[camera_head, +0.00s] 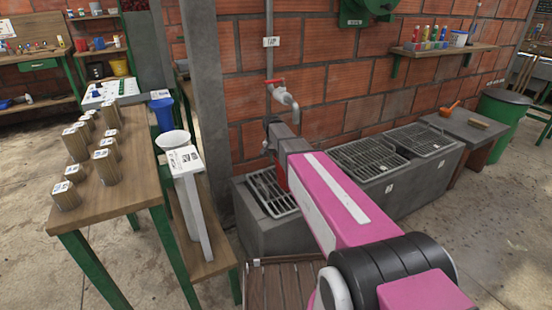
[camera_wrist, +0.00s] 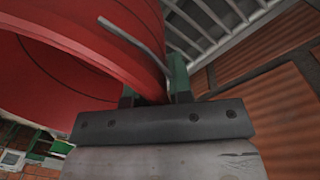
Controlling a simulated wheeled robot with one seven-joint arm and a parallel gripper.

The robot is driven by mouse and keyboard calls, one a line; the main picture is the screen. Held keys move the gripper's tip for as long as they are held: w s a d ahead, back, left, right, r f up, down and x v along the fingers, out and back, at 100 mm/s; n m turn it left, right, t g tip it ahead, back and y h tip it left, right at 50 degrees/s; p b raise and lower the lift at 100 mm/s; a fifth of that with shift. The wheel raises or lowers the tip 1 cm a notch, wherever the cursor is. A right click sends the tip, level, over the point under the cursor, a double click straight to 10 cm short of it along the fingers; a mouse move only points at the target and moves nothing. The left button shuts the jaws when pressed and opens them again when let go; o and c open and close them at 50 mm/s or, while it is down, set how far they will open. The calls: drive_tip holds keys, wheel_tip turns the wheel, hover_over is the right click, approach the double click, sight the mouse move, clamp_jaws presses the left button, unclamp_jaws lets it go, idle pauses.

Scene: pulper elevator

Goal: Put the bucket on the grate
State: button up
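The red bucket (camera_wrist: 60,60) fills the upper left of the wrist view, with its thin grey handle across it. My gripper (camera_wrist: 155,88) has its green fingers on either side of the bucket's wall at the rim and is shut on it. In the head view only a small red strip of the bucket (camera_head: 281,178) shows beside my pink arm. A metal grate (camera_head: 265,190) lies on the left concrete basin below the tap, partly hidden by my arm. Grate bars (camera_wrist: 210,25) show past the bucket in the wrist view. I cannot tell whether bucket and grate touch.
Two more grates (camera_head: 369,158) lie on the concrete block to the right. A pipe with a red-handled tap (camera_head: 285,96) hangs above the left basin. A wooden table (camera_head: 130,165) with several labelled cylinders stands left. A low table (camera_head: 468,126) and green bin (camera_head: 503,118) stand right.

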drive_tip(key=shift+o, duration=0.2)
drive_tip(key=shift+r, duration=0.1)
wheel_tip(320, 180, up, 12)
drive_tip(key=a, duration=0.1)
drive_tip(key=shift+w, duration=0.25)
drive_tip(key=shift+s+a, duration=0.1)
idle(0.4)
